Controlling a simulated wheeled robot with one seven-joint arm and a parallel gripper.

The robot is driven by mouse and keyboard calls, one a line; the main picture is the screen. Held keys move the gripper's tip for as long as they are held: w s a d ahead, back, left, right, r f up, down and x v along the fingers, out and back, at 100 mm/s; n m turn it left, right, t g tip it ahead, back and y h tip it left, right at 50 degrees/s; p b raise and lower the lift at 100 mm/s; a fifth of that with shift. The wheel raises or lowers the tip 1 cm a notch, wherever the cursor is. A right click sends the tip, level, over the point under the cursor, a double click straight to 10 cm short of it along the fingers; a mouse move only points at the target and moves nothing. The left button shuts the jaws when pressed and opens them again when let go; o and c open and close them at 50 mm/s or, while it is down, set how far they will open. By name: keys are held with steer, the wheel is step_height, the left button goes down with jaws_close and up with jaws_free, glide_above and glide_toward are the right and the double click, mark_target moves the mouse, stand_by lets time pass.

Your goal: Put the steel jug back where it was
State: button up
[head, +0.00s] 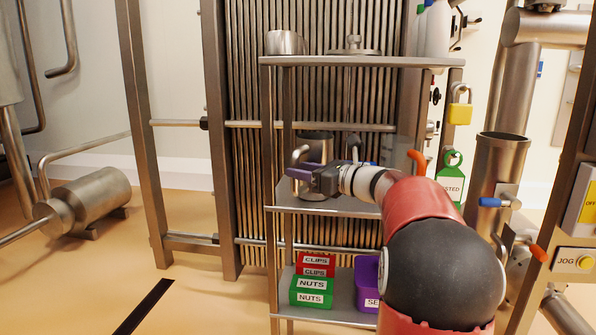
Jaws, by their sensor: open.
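The steel jug (316,143) stands upright on the middle shelf of a steel rack, with a curved handle (299,155) on its left side. My gripper (306,174) is open in front of the jug's lower part, with a purple finger reaching left near the handle. The gripper and wrist hide part of the jug's body and base. I cannot tell whether the fingers touch the jug.
The top shelf (370,61) holds a steel cup (284,42) and a lid (353,46). The bottom shelf holds labelled red and green boxes (312,291) and a purple one (367,284). Bare room shows on the middle shelf's front (325,207).

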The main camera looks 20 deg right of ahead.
steer(key=v, duration=1)
steer(key=shift+s, duration=0.15)
steer(key=s+a+f+n+g+h, duration=0.1)
steer(key=s+a+f+n+g, duration=0.3)
steer(key=a, duration=0.3)
steer(key=s+a+f+n+g+h, duration=0.1)
steer(key=s+a+f+n+g, duration=0.1)
steer(key=s+a+f+n, duration=0.45)
steer(key=s+a+f+n+g+h, duration=0.1)
steer(key=a+n+g, duration=0.25)
steer(key=a, duration=0.55)
steer(key=s+f+n+h, duration=0.6)
steer(key=s+f+n, duration=0.3)
steer(key=s+n, duration=0.4)
steer(key=n, duration=0.2)
steer(key=shift+s+n, duration=0.2)
steer(key=shift+n, duration=0.2)
steer(key=shift+d+f, duration=0.1)
steer(key=shift+f, duration=0.05)
